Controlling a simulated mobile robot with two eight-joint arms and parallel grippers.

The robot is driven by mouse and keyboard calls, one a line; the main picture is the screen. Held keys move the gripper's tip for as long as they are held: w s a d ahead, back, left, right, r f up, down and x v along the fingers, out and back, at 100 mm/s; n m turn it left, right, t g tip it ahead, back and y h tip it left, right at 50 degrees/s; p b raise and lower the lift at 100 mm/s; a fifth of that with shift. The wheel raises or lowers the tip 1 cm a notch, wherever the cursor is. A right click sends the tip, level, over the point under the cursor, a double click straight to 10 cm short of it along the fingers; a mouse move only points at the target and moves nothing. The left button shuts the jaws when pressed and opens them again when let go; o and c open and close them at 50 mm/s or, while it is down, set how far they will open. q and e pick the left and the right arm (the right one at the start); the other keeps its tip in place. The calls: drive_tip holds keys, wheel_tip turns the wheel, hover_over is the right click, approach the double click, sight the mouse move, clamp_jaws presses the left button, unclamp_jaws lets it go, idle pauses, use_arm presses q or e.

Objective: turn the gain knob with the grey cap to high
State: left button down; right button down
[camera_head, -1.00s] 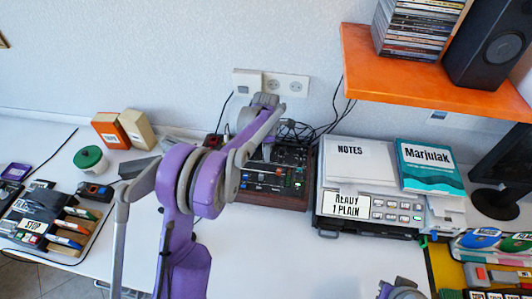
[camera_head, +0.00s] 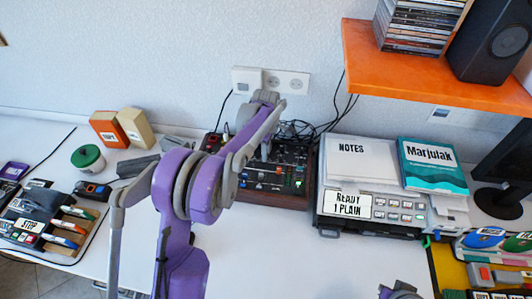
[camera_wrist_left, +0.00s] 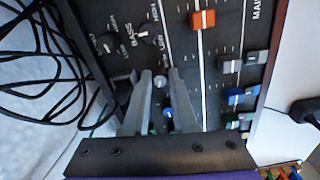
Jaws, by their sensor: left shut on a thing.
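The mixer (camera_head: 270,200), a dark panel with wooden sides, stands on the desk against the wall. My left arm reaches over it and hides part of its panel. In the left wrist view my left gripper (camera_wrist_left: 161,76) points at the panel (camera_wrist_left: 185,60). Its two fingers are close together on either side of a small knob with a grey cap (camera_wrist_left: 160,82), and it is shut on it. Which way the knob points cannot be seen. A greenish knob and a blue knob show just below, between the fingers. Only part of my right arm shows at the bottom of the head view.
Dark knobs (camera_wrist_left: 108,43) sit left of the fingers, and an orange slider (camera_wrist_left: 202,20) and grey and blue sliders sit to the right. Black cables (camera_wrist_left: 40,70) lie beside the panel. A device with notes (camera_head: 350,165) stands right of the mixer, below an orange shelf (camera_head: 430,70).

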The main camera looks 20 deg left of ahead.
use_arm(q)
drive_tip(key=m, duration=0.4)
drive_tip(key=shift+m+b, duration=0.3)
drive_tip(key=shift+b, duration=0.1)
drive_tip(key=m, duration=0.3)
drive_tip(key=shift+m, duration=0.4)
drive_tip(key=m+b, duration=0.1)
drive_tip(key=m, duration=0.3)
drive_tip(key=shift+s, duration=0.1)
drive_tip(key=m, duration=0.4)
drive_tip(key=shift+a, duration=0.1)
drive_tip(key=m, duration=0.4)
drive_tip(key=shift+m, duration=0.3)
drive_tip(key=m, duration=0.4)
drive_tip(key=shift+a+m, duration=0.1)
drive_tip(key=shift+m, duration=0.2)
drive_tip(key=m, duration=0.4)
drive_tip(key=shift+b, duration=0.3)
drive_tip(key=shift+m, duration=2)
